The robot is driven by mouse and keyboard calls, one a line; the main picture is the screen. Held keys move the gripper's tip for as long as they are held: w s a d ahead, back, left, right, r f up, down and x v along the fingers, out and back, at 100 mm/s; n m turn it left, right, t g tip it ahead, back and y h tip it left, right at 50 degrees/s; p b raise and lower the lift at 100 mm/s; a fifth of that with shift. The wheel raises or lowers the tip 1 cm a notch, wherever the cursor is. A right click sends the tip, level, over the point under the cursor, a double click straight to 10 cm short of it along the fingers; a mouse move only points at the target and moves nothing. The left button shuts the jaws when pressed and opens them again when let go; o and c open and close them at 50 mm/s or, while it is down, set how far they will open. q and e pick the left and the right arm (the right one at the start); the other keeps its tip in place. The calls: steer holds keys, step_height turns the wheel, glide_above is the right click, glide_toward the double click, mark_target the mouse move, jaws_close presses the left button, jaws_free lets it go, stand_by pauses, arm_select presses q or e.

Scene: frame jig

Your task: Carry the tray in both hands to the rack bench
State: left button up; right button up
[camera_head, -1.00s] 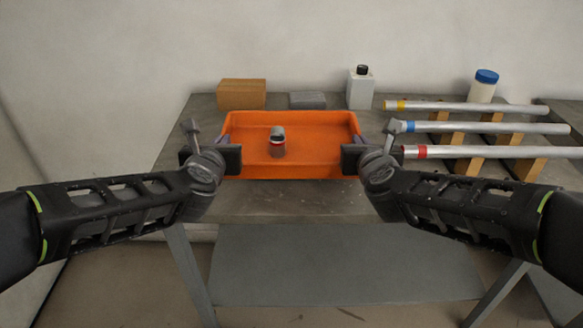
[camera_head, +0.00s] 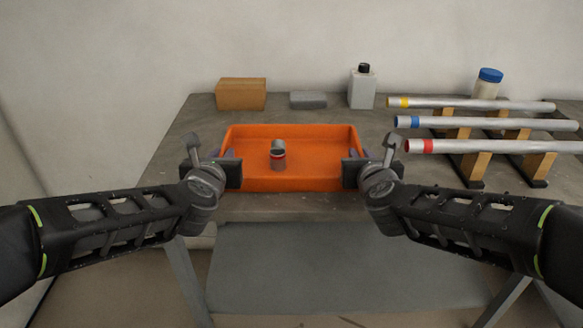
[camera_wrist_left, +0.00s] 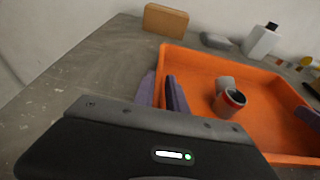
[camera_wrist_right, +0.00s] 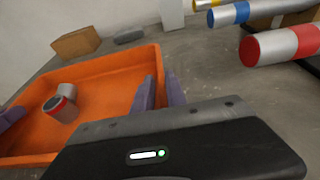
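The orange tray (camera_head: 305,185) is over the near middle of the grey bench and looks level. Whether it touches the bench top I cannot tell. My left gripper (camera_wrist_left: 163,92) is shut on the tray's left wall, one purple finger inside and one outside. My right gripper (camera_wrist_right: 160,92) is shut on the right wall in the same way. The fingertips are mostly hidden in the head view.
On the bench behind the tray are a cardboard box (camera_head: 241,94), a grey block (camera_head: 308,100) and a white bottle (camera_head: 362,90). To the right, several banded metal tubes (camera_head: 490,125) rest on wooden supports; a blue-capped jar (camera_head: 487,84) stands behind them. The bench is bare left of the tray.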

arm_select(q)
steer(key=shift+o, duration=0.7)
arm_select(e)
steer(key=shift+o, duration=0.7)
arm_select(q)
steer(key=v, duration=1.2)
arm_select(e)
steer(key=v, duration=1.2)
